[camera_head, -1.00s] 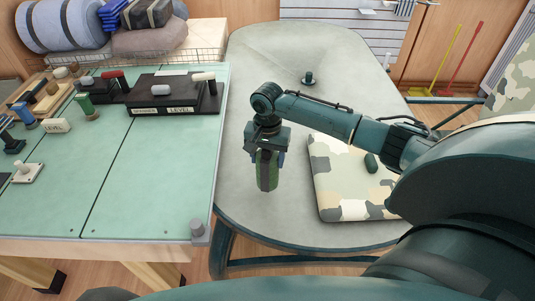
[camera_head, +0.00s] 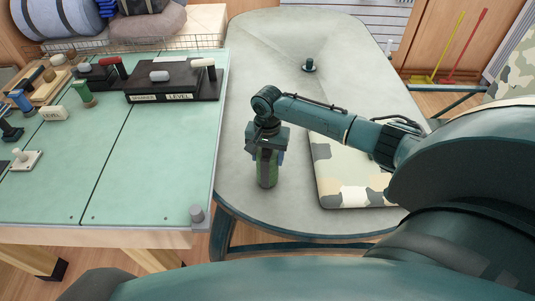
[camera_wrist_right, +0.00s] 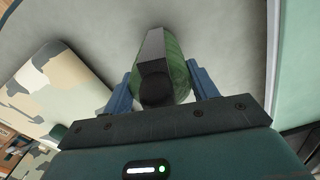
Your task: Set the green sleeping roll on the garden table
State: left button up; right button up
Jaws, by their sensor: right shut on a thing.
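The green sleeping roll (camera_head: 268,176), with a dark band along it, stands upright in my right gripper (camera_head: 266,155). The right wrist view shows the roll (camera_wrist_right: 176,68) between the two blue fingers (camera_wrist_right: 160,92), which are shut on it. The garden table (camera_head: 285,110) has a pale grey rounded top and a dark teal frame. The roll is over its near left part; I cannot tell whether its lower end touches the top. My left gripper is not in view.
A camouflage cushion (camera_head: 340,180) lies on the grey table, right of the roll, partly behind my arm. A small dark knob (camera_head: 309,65) stands farther back. A green workbench (camera_head: 150,150) with tools adjoins on the left, with a grey corner post (camera_head: 197,213).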

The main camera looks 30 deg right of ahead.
jog(key=shift+f, duration=0.4)
jog(key=o, duration=1.3)
jog(key=shift+c, duration=0.2)
notch_tip(320, 180, up, 13)
jog(key=shift+r, duration=0.1)
